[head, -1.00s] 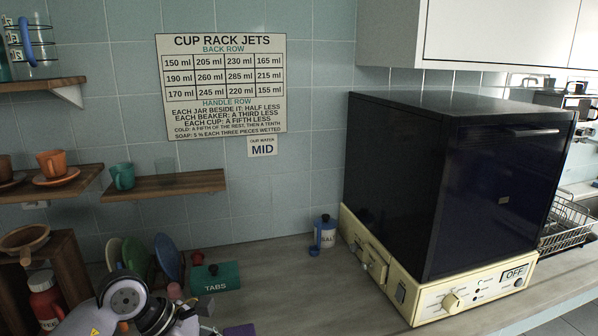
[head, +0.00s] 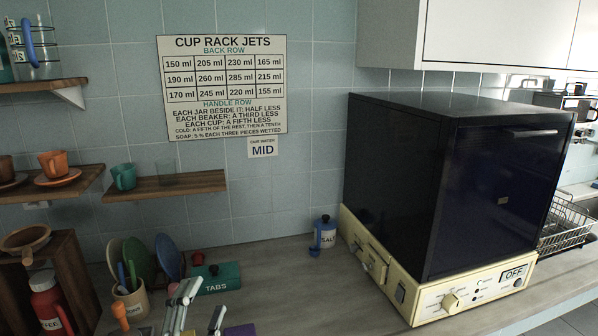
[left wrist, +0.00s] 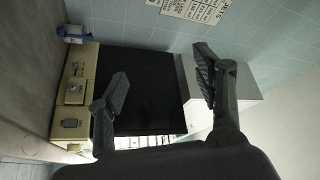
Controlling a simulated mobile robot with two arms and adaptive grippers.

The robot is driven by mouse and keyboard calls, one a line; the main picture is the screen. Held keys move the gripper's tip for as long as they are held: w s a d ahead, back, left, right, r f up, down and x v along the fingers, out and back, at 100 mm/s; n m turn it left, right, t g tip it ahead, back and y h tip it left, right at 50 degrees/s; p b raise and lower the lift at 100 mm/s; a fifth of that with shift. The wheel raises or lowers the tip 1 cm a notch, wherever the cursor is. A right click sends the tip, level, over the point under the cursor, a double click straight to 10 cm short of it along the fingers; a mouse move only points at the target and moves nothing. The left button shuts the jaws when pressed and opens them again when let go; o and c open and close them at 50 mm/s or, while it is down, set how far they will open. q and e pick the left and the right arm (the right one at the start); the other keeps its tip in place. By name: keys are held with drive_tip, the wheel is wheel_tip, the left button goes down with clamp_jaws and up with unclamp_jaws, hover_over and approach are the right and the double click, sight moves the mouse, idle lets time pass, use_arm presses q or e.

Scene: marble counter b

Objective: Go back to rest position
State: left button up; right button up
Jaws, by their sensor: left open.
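My left gripper (head: 203,298) shows at the bottom of the head view, its two grey fingers apart and pointing up, in front of the green TABS box (head: 215,278). In the left wrist view the left gripper (left wrist: 163,70) is open with nothing between its fingers. Beyond them stands the dark dishwasher box (left wrist: 152,90) on its cream base. My right gripper is in neither view.
The dark dishwasher (head: 398,185) with its cream base (head: 460,296) stands at the right. A SALT jar (head: 325,233) is left of it. A utensil pot (head: 131,300), red flask (head: 48,305) and upright plates crowd the left. The middle counter is clear.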

use_arm(q)
drive_tip(key=s+a+f+n+g+y, duration=0.2)
drive_tip(key=a+f+n+g, duration=0.15)
drive_tip(key=f, duration=0.25)
drive_tip(key=s+a+f+n+g+y, duration=0.2)
drive_tip(key=f+n+y, duration=0.15)
drive_tip(key=f, duration=0.25)
drive_tip(key=s+d+f+n+g+h, duration=0.1)
drive_tip(key=s+f+n+g, duration=0.2)
drive_tip(key=s+f+g, duration=0.6)
drive_tip(key=s+d+f+n+g+h, duration=0.1)
drive_tip(key=s+f+n+g+h, duration=0.15)
drive_tip(key=s+f, duration=0.75)
drive_tip(key=s+f+g+y, duration=0.1)
drive_tip(key=s+f, duration=0.1)
drive_tip(key=f, duration=0.9)
drive_tip(key=s+f, duration=0.2)
drive_tip(key=f, duration=0.9)
drive_tip(key=s+a+f+g, duration=0.1)
drive_tip(key=s+a+f, duration=0.2)
drive_tip(key=s+f, duration=1.3)
drive_tip(key=shift+s+f, duration=0.35)
drive_tip(key=shift+s, duration=0.15)
